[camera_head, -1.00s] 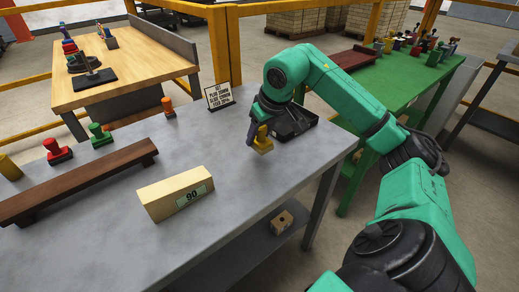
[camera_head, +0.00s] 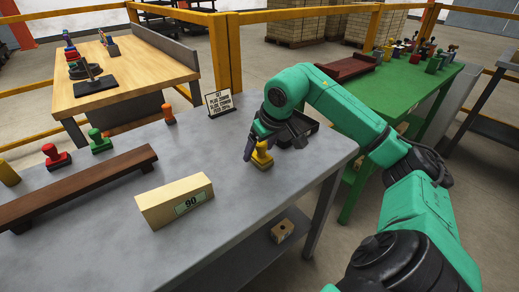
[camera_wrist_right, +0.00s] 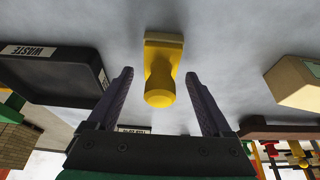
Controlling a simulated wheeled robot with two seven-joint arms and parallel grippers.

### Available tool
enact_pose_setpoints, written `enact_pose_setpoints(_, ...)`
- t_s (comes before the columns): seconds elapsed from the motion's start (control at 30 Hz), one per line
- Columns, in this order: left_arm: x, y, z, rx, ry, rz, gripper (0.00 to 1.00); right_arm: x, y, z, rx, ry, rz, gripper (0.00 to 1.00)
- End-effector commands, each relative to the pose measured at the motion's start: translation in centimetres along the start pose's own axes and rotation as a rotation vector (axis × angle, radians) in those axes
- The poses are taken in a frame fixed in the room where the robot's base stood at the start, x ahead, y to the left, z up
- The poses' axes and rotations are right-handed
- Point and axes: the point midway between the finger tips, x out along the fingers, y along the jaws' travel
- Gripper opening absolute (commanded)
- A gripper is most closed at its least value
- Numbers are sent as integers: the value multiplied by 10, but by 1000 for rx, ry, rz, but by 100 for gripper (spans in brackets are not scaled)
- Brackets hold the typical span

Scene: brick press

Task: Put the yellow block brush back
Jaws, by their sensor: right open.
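The yellow block brush (camera_head: 263,157) stands upright on the grey table, near its right end and in front of the black tray. In the right wrist view the brush (camera_wrist_right: 161,75) shows its rounded handle toward me and its square base on the table. My right gripper (camera_head: 255,147) is open at the brush. In the wrist view its two fingers (camera_wrist_right: 159,90) lie on either side of the handle, with a gap on each side. My left gripper is not in view.
A black tray marked WASTE (camera_wrist_right: 60,62) is beside the brush. A pale block marked 90 (camera_head: 160,208) and a long brown rail (camera_head: 85,182) lie to the left. Red (camera_head: 55,157), green (camera_head: 100,142) and orange (camera_head: 168,114) handled pieces stand behind. Table between is clear.

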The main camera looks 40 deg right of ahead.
Motion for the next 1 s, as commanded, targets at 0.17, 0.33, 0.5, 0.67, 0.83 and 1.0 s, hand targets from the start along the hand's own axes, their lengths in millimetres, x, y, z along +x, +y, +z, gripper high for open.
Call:
enact_pose_setpoints(0.17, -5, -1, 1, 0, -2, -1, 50, -44, 2, -2, 0, 5, 7, 84)
enact_pose_setpoints(0.33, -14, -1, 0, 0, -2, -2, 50, -91, 1, -2, 0, 4, 6, 84)
enact_pose_setpoints(0.5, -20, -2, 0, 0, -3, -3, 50, -114, 0, 0, 0, 0, 3, 84)
enact_pose_setpoints(0.67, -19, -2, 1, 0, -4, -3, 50, -116, 0, 0, 0, -1, 1, 84)
enact_pose_setpoints(0.83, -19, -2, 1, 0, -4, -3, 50, -115, 0, 0, 0, 0, 2, 84)
enact_pose_setpoints(1.0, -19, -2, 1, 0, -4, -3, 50, -115, 0, 0, 0, 0, 2, 84)
